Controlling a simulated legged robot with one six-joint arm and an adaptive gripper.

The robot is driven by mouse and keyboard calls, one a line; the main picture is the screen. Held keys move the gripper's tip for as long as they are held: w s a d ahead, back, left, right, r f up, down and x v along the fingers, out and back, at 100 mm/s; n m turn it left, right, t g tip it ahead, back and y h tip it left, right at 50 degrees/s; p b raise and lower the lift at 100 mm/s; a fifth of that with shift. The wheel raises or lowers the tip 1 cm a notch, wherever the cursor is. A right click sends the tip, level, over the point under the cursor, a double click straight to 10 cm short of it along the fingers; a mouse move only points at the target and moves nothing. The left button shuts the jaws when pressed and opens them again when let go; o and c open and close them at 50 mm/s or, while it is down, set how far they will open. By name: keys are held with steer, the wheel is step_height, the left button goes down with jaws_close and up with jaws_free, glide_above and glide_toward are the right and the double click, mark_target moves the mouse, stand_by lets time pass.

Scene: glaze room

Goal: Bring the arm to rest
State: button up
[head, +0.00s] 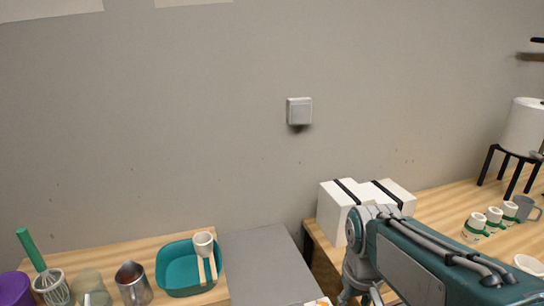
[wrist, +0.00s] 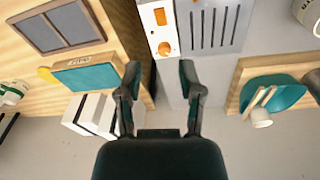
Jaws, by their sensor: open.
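My arm (head: 410,262) reaches in from the lower right of the head view, bent, with its wrist end low near the bottom edge. In the wrist view my gripper (wrist: 160,75) has its two dark fingers spread wide apart with nothing between them. It hangs over the gap between two wooden tables, above a grey unit. The fingertips are not seen in the head view.
White boxes with black bands (head: 341,207) stand close behind my wrist. A teal tub (head: 178,268) with a white-headed mallet, a steel jug (head: 133,284) and a whisk (head: 51,286) are left. Small white-green jars (head: 475,226) stand right. A grey top (head: 262,262) is bare.

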steer(key=s+r+m+t, duration=0.1)
steer(key=s+r+t, duration=0.2)
steer(key=s, duration=0.6)
steer(key=shift+d+m+t, duration=0.15)
steer(key=shift+m+t, duration=0.25)
steer(key=shift+t, duration=0.3)
